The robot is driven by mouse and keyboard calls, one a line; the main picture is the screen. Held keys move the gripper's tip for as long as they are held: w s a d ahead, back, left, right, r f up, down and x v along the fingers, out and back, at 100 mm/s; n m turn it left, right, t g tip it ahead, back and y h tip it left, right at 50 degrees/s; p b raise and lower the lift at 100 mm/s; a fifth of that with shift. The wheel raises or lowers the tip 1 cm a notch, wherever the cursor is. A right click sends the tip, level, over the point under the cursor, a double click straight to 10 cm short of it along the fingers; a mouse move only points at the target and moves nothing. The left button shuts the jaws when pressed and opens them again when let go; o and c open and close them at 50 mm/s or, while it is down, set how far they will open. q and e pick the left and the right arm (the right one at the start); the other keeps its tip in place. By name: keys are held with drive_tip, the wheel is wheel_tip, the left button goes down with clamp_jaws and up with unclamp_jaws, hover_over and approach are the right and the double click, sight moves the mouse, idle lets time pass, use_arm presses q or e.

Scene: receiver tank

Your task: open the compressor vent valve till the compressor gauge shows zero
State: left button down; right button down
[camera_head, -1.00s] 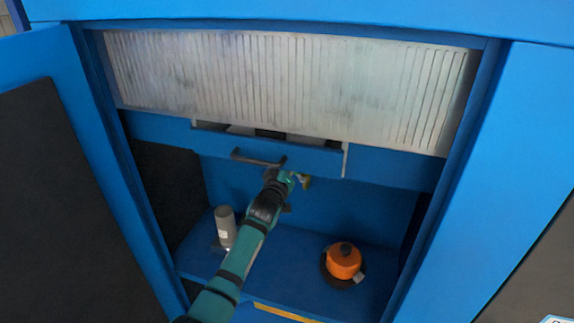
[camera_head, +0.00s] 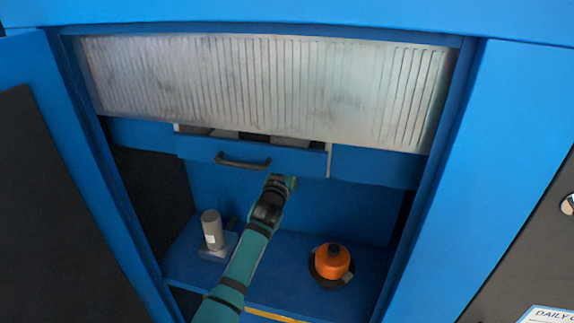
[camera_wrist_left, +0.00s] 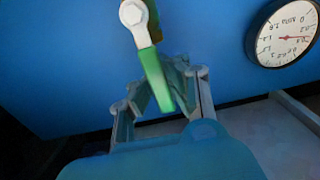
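The lever slants down between the fingers of my left gripper (camera_wrist_left: 160,88). The fingers stand apart, and I see no firm grip on the lever. The gauge (camera_wrist_left: 284,34) is at the upper right, with a white dial and black rim. Its red needle points right; the exact reading is too small to tell. In the head view my left gripper (camera_head: 283,182) is below the drawer, and hides the valve. My right gripper is not in view.
A partly open blue drawer with a dark handle (camera_head: 242,163) is just above the gripper. An orange pot-like object (camera_head: 332,261) and a grey cylinder (camera_head: 212,230) stand on the blue cabinet floor (camera_head: 283,249). Cabinet walls flank both sides.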

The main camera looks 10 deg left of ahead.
use_arm(q)
drive_tip(key=c, duration=2)
unclamp_jaws()
drive_tip(key=shift+s+f, duration=0.15)
drive_tip(key=shift+f, duration=0.45)
drive_tip(key=o, duration=0.7)
drive_tip(key=shift+s+r, duration=0.3)
drive_tip(key=shift+r, duration=0.15)
drive_tip(key=shift+o, duration=0.2)
drive_tip(key=shift+w, duration=0.15)
drive_tip(key=s, duration=1.2)
drive_tip(key=shift+a, duration=0.15)
